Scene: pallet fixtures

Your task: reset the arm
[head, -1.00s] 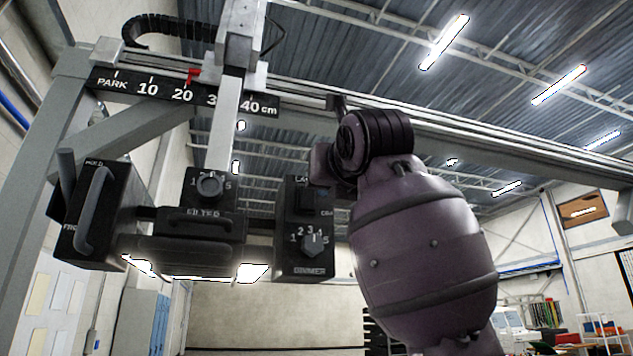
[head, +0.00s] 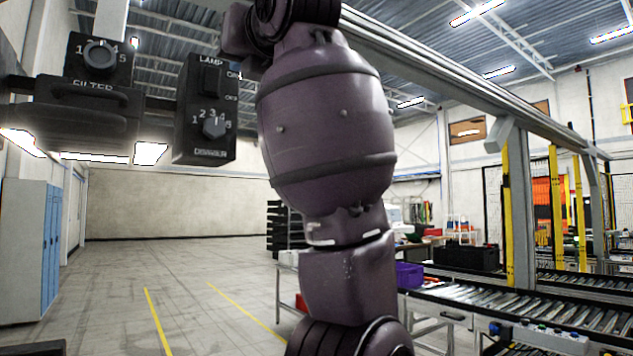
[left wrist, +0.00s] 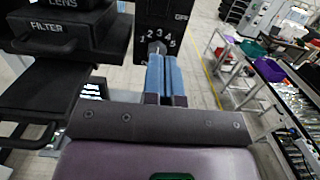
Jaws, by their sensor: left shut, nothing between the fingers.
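My left arm, dark purple, rises through the middle of the head view and bends at the top near the lamp box. In the left wrist view the two blue fingers of my left gripper (left wrist: 166,82) lie together, shut and empty. They point at the black lamp box (head: 207,110), just below its dimmer knob (head: 214,125). I cannot tell whether they touch the box. The knob also shows beyond the fingertips in the left wrist view (left wrist: 157,47). My right gripper is not in view.
The black filter box (head: 88,105) hangs left of the lamp box; its handle (left wrist: 40,47) is close to my left gripper. A long rail (head: 450,75) runs overhead to the right. Roller conveyors (head: 540,310) and a purple bin (head: 409,275) stand at right. The left floor is open.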

